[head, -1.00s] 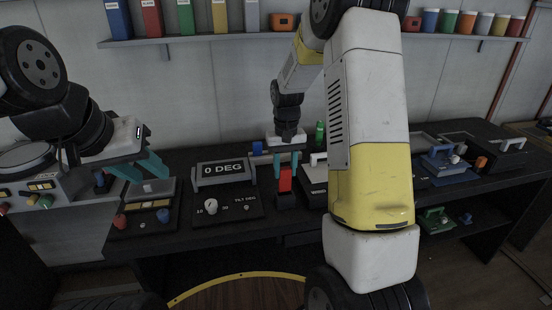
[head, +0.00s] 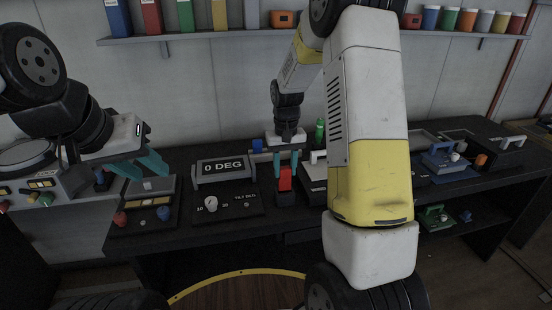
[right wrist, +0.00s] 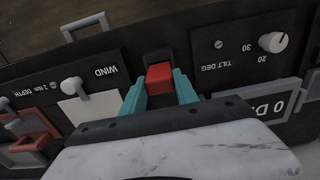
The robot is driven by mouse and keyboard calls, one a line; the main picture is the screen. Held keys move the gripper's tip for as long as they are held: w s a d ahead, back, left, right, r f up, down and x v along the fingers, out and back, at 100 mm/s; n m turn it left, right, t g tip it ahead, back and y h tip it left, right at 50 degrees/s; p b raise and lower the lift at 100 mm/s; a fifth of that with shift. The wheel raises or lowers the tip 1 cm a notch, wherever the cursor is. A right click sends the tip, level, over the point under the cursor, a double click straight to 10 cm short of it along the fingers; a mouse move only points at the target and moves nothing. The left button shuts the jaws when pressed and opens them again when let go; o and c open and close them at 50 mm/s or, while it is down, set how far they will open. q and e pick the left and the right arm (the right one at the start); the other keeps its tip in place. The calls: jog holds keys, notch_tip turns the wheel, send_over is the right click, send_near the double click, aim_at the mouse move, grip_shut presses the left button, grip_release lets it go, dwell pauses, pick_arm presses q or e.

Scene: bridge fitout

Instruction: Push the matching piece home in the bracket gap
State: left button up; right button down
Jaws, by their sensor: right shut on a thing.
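A red piece (head: 285,179) stands upright between the teal fingers of my right gripper (head: 285,163). It also shows in the right wrist view (right wrist: 159,76), with a finger of my right gripper (right wrist: 160,88) on each side. A dark bracket (head: 285,199) is directly below the red piece in the head view. In the right wrist view the dark bracket (right wrist: 158,56) shows just beyond the piece. How deep the piece sits in the gap cannot be told. My left gripper (head: 140,167) is open and empty at the left, above a small control panel.
A "0 DEG" display (head: 222,169) with a tilt knob (head: 211,203) stands left of the bracket. A wind panel with a white lever (right wrist: 75,87) lies on its other side. My right arm hides part of the desk. A shelf (head: 200,40) runs along the wall.

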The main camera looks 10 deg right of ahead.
aim_at(285, 177)
jog(key=shift+f, duration=1.25)
jog(key=shift+f, duration=0.15)
jog(key=shift+f, duration=0.2)
jog(key=shift+f, duration=0.2)
dwell(0.7)
jog(key=shift+f, duration=0.65)
jog(key=c, duration=0.9)
grip_release()
jog(key=shift+o, duration=0.2)
